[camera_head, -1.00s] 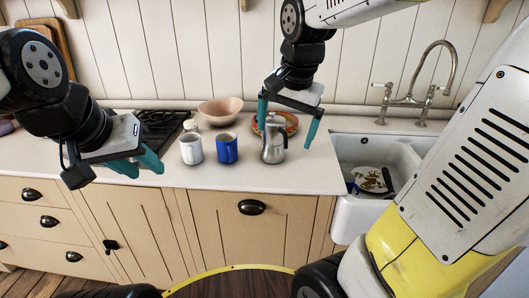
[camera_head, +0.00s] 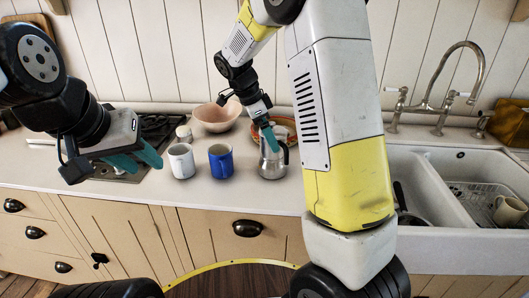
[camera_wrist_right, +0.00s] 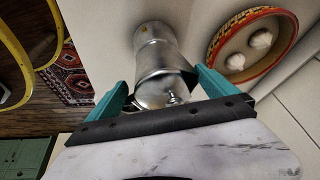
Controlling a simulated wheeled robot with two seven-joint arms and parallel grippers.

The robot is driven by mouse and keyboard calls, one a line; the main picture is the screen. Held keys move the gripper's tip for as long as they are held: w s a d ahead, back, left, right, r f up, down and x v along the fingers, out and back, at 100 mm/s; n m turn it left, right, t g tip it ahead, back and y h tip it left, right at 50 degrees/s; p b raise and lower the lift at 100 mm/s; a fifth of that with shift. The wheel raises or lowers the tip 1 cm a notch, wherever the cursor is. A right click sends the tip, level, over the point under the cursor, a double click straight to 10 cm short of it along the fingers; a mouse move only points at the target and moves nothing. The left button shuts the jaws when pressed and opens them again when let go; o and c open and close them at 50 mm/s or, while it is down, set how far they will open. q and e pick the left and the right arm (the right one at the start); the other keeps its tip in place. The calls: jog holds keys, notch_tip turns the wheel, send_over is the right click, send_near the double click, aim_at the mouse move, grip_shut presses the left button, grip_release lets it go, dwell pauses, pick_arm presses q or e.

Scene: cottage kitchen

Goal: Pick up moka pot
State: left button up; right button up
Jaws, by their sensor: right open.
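The silver moka pot (camera_head: 271,163) stands upright on the white counter, to the right of the blue mug. My right gripper (camera_head: 273,138) is at its upper part in the head view. In the right wrist view the moka pot (camera_wrist_right: 160,70) lies between the two teal fingers of the right gripper (camera_wrist_right: 158,90), which are open. The gap beside the pot looks small on the right, and I cannot tell whether a finger touches it. My left gripper (camera_head: 140,160) is empty over the counter's left part, its teal fingers apart.
A white mug (camera_head: 181,161) and a blue mug (camera_head: 221,161) stand left of the pot. A pink bowl (camera_head: 217,116) is behind them. A patterned round dish (camera_wrist_right: 252,44) lies close by the pot. The sink (camera_head: 432,185) is at right, the stove (camera_head: 150,130) at left.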

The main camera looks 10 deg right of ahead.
aim_at(276, 157)
jog(key=x, duration=0.3)
jog(key=shift+s+d+f, duration=0.1)
jog(key=shift+d+f, duration=0.1)
jog(key=shift+f, duration=0.1)
jog(key=c, duration=2)
jog(key=shift+r, duration=0.1)
